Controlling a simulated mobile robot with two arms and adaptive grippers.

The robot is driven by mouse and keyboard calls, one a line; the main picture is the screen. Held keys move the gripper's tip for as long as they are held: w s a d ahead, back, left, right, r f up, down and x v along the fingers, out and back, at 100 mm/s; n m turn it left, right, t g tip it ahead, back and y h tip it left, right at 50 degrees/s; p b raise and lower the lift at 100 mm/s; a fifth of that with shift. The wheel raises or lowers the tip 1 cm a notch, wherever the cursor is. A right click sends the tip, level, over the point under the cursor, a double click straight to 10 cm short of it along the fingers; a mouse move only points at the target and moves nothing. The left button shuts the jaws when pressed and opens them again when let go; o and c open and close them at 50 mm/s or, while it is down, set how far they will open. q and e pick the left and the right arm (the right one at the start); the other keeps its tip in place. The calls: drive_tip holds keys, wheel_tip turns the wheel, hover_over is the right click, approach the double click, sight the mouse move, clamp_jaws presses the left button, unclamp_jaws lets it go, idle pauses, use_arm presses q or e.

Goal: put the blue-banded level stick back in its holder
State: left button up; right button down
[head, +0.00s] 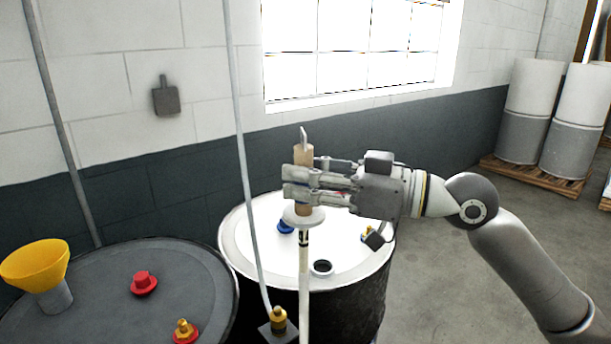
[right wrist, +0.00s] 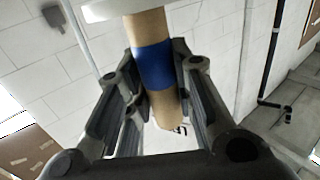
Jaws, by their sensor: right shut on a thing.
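My right gripper (head: 298,188) is shut around the tan handle of the level stick (head: 304,155). A flat metal tab tops the handle, and a pale disc sits under the fingers. The pale shaft with dark marks hangs down almost upright in front of the white-topped drum and leaves the picture at the bottom. In the right wrist view the blue band (right wrist: 153,67) shows on the handle between the fingers (right wrist: 155,105). A dark grey plate (head: 166,99) hangs on the wall at the left; I cannot tell if it is the holder. My left gripper is not in view.
The white-topped drum (head: 245,245) has an open hole (head: 321,267) and a blue cap (head: 286,227). A dark drum (head: 90,290) carries a yellow funnel (head: 36,264) and red caps. A thin grey pipe (head: 238,130) rises left of the stick. Open floor lies at the right.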

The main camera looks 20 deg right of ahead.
drive_tip(key=b, duration=0.4)
hover_over(306, 287)
drive_tip(key=shift+w+d+f, duration=0.1)
drive_tip(key=shift+w+f, duration=0.1)
drive_tip(key=shift+f, duration=1.15)
drive_tip(key=shift+w+f, duration=0.15)
drive_tip(key=shift+f, duration=1.2)
drive_tip(key=shift+f+b, duration=3.6)
drive_tip(key=shift+f, duration=0.4)
wheel_tip(306, 287, down, 8)
drive_tip(key=b, duration=0.7)
